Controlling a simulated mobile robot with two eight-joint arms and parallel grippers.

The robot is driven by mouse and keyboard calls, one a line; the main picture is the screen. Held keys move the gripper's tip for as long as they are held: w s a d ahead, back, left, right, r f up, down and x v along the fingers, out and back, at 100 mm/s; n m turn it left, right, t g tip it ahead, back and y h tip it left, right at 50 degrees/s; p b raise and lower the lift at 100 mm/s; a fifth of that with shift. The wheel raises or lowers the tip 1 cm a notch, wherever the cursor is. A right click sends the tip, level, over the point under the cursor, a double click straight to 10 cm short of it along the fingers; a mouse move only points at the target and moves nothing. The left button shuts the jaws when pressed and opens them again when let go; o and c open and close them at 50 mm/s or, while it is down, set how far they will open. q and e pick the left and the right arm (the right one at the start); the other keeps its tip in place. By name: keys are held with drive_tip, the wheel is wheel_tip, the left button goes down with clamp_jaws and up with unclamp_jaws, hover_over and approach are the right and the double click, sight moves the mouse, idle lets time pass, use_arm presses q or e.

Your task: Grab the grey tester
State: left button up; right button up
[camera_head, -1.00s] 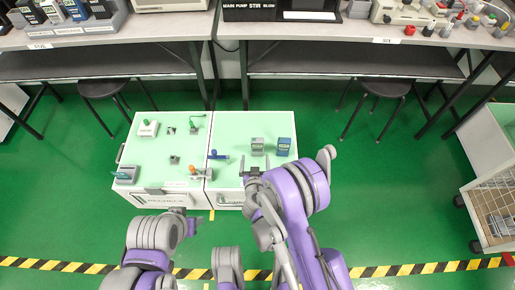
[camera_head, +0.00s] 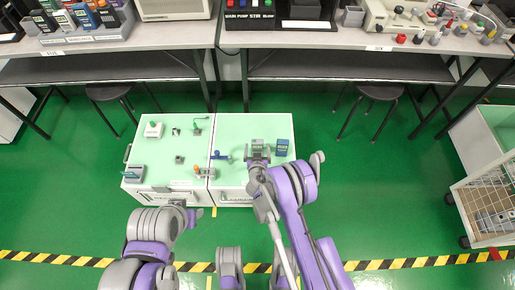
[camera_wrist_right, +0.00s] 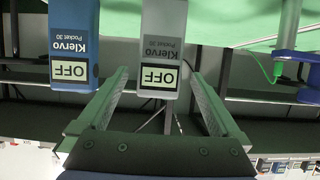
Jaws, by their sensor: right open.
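The grey tester (camera_head: 257,145) stands upright on the right pale-green cabinet top. In the right wrist view, which is upside down, the grey tester (camera_wrist_right: 163,45) shows an "OFF" screen. My right gripper (camera_head: 257,159) is open, just in front of it. In the wrist view its fingers (camera_wrist_right: 160,76) point at the grey tester, one to each side, with gaps between them and its body. I cannot tell how far they reach along it. My left gripper (camera_head: 191,213) is low at the cabinet's front edge; its jaws are unclear.
A similar blue tester (camera_head: 282,147) stands close to the right of the grey one. A blue valve-like part (camera_head: 219,155) lies to its left. Several small items stand on the left cabinet top (camera_head: 160,160). Benches with instruments line the back; a white cart (camera_head: 490,190) stands at right.

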drive_tip(key=shift+x, duration=1.35)
drive_tip(key=c, duration=1.5)
